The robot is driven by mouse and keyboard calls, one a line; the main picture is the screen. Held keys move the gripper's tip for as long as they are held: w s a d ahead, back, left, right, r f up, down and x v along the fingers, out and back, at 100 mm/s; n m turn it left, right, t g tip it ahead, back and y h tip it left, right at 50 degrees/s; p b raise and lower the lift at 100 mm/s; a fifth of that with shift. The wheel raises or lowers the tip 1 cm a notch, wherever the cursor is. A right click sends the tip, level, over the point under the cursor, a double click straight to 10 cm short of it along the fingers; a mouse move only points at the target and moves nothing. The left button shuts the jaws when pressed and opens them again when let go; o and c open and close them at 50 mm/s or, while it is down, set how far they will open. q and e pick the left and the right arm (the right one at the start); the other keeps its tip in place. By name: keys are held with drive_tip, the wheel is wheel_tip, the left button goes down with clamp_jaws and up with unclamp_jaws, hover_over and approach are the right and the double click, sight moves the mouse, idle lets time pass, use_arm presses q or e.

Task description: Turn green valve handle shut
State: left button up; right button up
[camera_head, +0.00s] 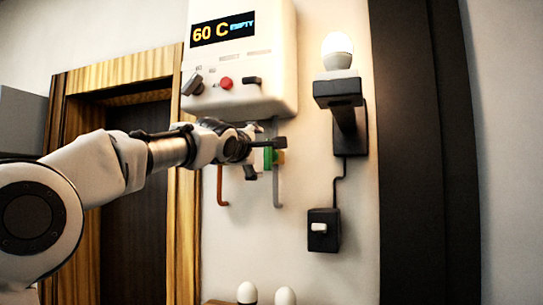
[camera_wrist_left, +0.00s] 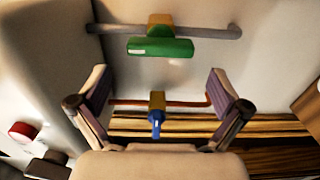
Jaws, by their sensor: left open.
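The green valve handle (camera_wrist_left: 160,48) lies along the grey pipe (camera_wrist_left: 210,31), in front of a brass valve body (camera_wrist_left: 160,22). In the head view the green handle (camera_head: 268,157) is partly hidden by my left gripper (camera_head: 266,158). In the left wrist view my left gripper (camera_wrist_left: 158,88) is open, with nothing between its fingers. The green handle shows beyond the fingertips, apart from them. A blue valve handle (camera_wrist_left: 156,122) on the copper pipe (camera_wrist_left: 190,103) shows between the fingers, farther back, and points across its pipe. My right gripper is not in view.
A lamp bulb (camera_head: 337,50) on a black bracket and a switch box (camera_head: 323,230) are to the right.

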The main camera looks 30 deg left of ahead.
sight(266, 154)
use_arm(q)
drive_tip(key=w+p, duration=0.1)
drive_tip(key=w+r+p, duration=0.1)
drive_tip(key=w+p, duration=0.1)
drive_tip(key=shift+d+r, duration=0.15)
drive_tip(key=shift+r, duration=0.05)
drive_tip(key=w, duration=0.1)
drive_tip(key=w+a+f+p, duration=0.1)
drive_tip(key=w, duration=0.1)
drive_tip(key=shift+w+a+f, duration=0.3)
drive_tip(key=shift+w+a, duration=0.1)
drive_tip(key=shift+a+f, duration=0.1)
drive_tip(key=shift+s, duration=0.15)
drive_tip(key=shift+s+d+r, duration=0.2)
drive_tip(key=shift+d+r, duration=0.05)
drive_tip(key=shift+d, duration=0.05)
drive_tip(key=c, duration=0.3)
drive_tip(key=shift+s+d, duration=0.1)
drive_tip(key=shift+d, duration=0.05)
drive_tip(key=c, duration=0.6)
